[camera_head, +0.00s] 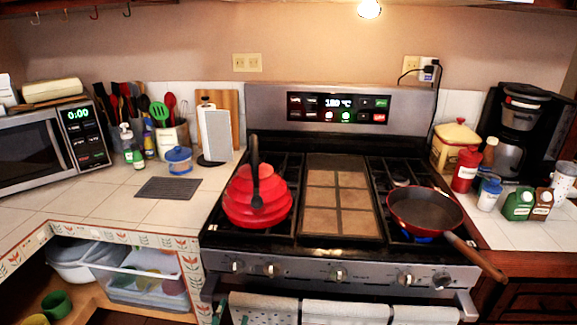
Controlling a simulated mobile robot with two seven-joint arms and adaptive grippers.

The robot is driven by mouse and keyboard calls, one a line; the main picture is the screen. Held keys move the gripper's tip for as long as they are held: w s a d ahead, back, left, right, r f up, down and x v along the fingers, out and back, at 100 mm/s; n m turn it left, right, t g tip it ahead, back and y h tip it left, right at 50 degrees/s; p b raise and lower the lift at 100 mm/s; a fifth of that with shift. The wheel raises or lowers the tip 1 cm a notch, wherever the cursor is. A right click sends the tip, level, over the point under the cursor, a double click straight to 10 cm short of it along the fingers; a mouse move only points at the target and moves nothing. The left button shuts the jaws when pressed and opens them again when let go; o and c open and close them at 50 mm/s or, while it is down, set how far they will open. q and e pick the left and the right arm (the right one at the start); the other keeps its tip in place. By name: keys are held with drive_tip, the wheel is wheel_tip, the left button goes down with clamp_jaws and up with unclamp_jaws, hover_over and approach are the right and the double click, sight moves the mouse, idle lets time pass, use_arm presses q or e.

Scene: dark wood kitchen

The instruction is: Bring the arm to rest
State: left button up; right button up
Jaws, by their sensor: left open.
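I make out neither of my arms or grippers in the head view. No gripper shows beside or on any object here. The stove (340,262) stands in the middle with a red kettle (258,200) on its left burners. The kettle's black handle stands up above it. A dark frying pan (425,210) with a red rim sits on the right burners, its wooden handle pointing toward the front right.
A microwave (40,150), utensils and a blue-lidded jar (178,160) stand on the left counter. A coffee maker (520,125) and several small containers crowd the right counter. Towels (345,312) hang on the oven handle. An open shelf (120,285) holds bins at lower left.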

use_arm(q)
drive_tip(key=s+f+m+g, duration=0.35)
drive_tip(key=s+f, duration=0.45)
drive_tip(key=f, duration=0.5)
drive_tip(key=s+f+m+g, duration=0.2)
drive_tip(key=s+f+g, duration=0.4)
drive_tip(key=f, duration=0.7)
drive_tip(key=s+a+f+m+g, duration=0.1)
drive_tip(key=s+f, duration=0.3)
drive_tip(key=s, duration=0.6)
drive_tip(key=s+a+f+m+g, duration=0.1)
drive_tip(key=s+f, duration=0.4)
drive_tip(key=s, duration=0.5)
drive_tip(key=s+a+f+m+g+y, duration=0.1)
drive_tip(key=s+f+g, duration=0.3)
drive_tip(key=s, duration=0.6)
drive_tip(key=shift+a+f+m+g, duration=0.4)
drive_tip(key=shift+a+m, duration=0.2)
drive_tip(key=shift+m, duration=0.25)
